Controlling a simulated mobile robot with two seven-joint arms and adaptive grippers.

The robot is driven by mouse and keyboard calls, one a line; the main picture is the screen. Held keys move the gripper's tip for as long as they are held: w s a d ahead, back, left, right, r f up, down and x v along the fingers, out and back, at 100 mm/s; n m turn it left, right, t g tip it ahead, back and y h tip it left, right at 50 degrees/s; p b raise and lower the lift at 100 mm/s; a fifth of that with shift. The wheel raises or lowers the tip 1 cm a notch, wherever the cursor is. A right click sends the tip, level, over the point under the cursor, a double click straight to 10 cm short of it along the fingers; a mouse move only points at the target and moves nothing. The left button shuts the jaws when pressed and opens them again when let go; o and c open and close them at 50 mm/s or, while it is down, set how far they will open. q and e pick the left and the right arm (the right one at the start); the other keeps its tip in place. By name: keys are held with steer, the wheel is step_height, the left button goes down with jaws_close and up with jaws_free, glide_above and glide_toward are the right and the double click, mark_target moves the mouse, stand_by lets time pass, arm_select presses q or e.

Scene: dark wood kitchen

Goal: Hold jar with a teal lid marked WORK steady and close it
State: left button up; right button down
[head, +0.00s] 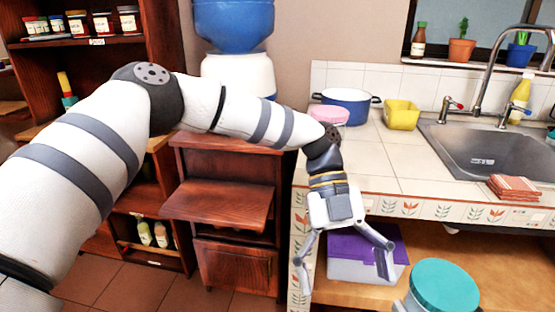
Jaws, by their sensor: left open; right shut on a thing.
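The jar's round teal lid (443,286) shows at the bottom edge of the head view, right of centre. Only a sliver of the jar's pale body is visible beneath it; the rest is cut off. I cannot read a WORK marking or tell whether the lid is fully seated. My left gripper (345,280) points down with its two fingers spread wide and nothing between them. It is to the left of the lid and apart from it. My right gripper cannot be made out in this view.
A clear box with a purple lid (390,243) sits on the shelf under the counter, behind my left gripper. The tiled counter (390,160) holds a blue pot (346,108), a yellow container (401,114) and folded cloths (514,188). A brown wooden cabinet (236,263) stands left of the gripper.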

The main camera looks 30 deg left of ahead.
arm_select(q)
steer(key=s+f+n+t, duration=0.1)
steer(key=s+f+n, duration=1.65)
steer(key=f, duration=0.35)
steer(key=s+a+f+n+t+y, duration=0.1)
steer(key=s+a+n+t+y, duration=0.1)
steer(key=a+n, duration=0.4)
steer(key=s+a+f+n+t+y, duration=0.2)
steer(key=s+a+n+y, duration=0.1)
steer(key=s+a+n, duration=0.3)
steer(key=shift+s+a+f+y, duration=0.15)
steer(key=shift+s+a+y, duration=0.35)
steer(key=shift+a, duration=0.65)
